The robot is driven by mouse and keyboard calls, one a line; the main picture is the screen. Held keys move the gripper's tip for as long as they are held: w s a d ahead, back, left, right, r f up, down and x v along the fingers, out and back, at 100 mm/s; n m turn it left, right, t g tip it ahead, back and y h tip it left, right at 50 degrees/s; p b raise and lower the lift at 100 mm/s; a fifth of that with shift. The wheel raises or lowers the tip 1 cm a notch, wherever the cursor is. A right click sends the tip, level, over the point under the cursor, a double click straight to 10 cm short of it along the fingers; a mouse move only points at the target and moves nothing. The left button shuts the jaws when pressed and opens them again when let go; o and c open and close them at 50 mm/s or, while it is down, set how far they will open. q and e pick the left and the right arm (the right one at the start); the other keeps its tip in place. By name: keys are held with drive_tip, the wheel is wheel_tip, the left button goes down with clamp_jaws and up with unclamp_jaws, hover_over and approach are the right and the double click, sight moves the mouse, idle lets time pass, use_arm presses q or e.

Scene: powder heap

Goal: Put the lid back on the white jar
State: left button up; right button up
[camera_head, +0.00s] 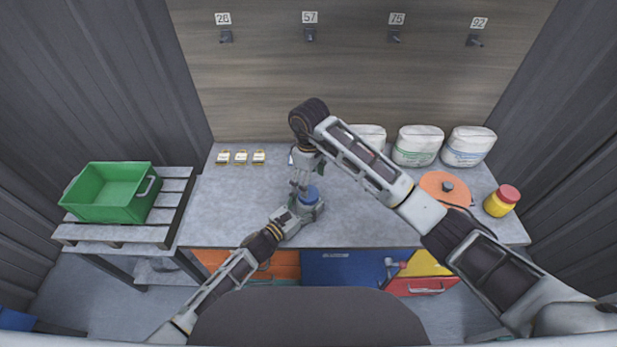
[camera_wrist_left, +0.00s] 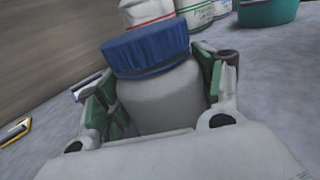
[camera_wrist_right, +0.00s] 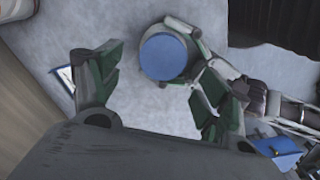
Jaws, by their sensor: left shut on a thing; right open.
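The white jar (camera_wrist_left: 160,97) stands between the fingers of my left gripper (camera_head: 304,208), which is shut on its body. The blue lid (camera_wrist_left: 147,48) sits on top of the jar; whether it is screwed tight I cannot tell. The lid also shows from above in the head view (camera_head: 309,195) and in the right wrist view (camera_wrist_right: 163,56). My right gripper (camera_wrist_right: 157,82) is open and empty, pointing down above the jar and a little to one side, apart from the lid. In the head view the jar's body is mostly hidden.
White bags (camera_head: 418,145) line the table's back right. An orange disc (camera_head: 434,180) and a yellow jar with a red lid (camera_head: 500,202) are at the right. Three small tags (camera_head: 241,157) lie back left. A green crate (camera_head: 110,191) stands on a side table.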

drive_tip(key=r+n, duration=0.1)
drive_tip(key=n, duration=0.3)
drive_tip(key=w+d+r+n, duration=0.1)
drive_tip(key=n, duration=0.4)
drive_tip(key=d+r+n+h, duration=0.1)
drive_tip(key=n, duration=0.4)
drive_tip(key=shift+w+d+r+t, duration=0.1)
drive_tip(key=shift+w+r+t, duration=0.1)
drive_tip(key=shift+w+t, duration=0.15)
drive_tip(key=n, duration=0.4)
drive_tip(key=s+n, duration=0.1)
drive_tip(key=n, duration=0.1)
drive_tip(key=shift+a+f, duration=0.3)
drive_tip(key=shift+a, duration=0.05)
drive_tip(key=n, duration=0.6)
drive_tip(key=shift+s+a+f+n, duration=0.1)
drive_tip(key=shift+s+a+n, duration=0.15)
drive_tip(key=shift+a+n, duration=0.15)
drive_tip(key=n, duration=0.2)
drive_tip(key=n+g, duration=0.1)
drive_tip(key=n, duration=0.1)
drive_tip(key=shift+s+a+n+y, duration=0.15)
drive_tip(key=shift+n+y, duration=0.15)
drive_tip(key=n, duration=0.5)
drive_tip(key=shift+s+a, duration=0.1)
drive_tip(key=shift+a, duration=0.05)
drive_tip(key=n, duration=0.5)
drive_tip(key=shift+a, duration=0.1)
drive_tip(key=n, duration=0.5)
